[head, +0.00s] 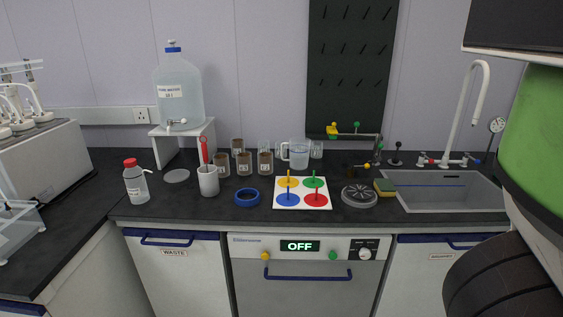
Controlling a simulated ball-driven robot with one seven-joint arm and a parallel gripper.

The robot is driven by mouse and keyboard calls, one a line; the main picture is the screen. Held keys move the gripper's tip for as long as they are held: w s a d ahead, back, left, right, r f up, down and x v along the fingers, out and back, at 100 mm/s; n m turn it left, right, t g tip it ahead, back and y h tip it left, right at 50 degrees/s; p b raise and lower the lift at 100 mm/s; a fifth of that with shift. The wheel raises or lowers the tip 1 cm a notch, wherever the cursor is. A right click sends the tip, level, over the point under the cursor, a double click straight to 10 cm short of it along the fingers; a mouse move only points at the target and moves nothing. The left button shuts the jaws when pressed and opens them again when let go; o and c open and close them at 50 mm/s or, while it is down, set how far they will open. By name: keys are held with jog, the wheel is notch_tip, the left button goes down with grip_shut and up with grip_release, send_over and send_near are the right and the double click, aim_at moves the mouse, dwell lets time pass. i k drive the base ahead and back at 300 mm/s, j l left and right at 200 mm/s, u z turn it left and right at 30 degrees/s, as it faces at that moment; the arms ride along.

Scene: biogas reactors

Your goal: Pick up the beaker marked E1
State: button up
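Several small beakers with brown contents and white labels stand in a cluster on the dark worktop in the head view. One is at the front right (265,163), one in the middle (244,164), one at the front left (222,164) and one further back (238,146). The label lettering is too small to read, so I cannot tell which one is marked E1. My gripper is not in view.
A white cup with a red-handled tool (208,181), a blue ring (247,197) and a white board with coloured discs (302,199) stand in front of the beakers. A clear jug (299,154) is to their right, a white stand (186,141) behind left. A large green shape fills the right edge.

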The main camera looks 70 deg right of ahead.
aim_at(221, 160)
jog(key=z, duration=1.4)
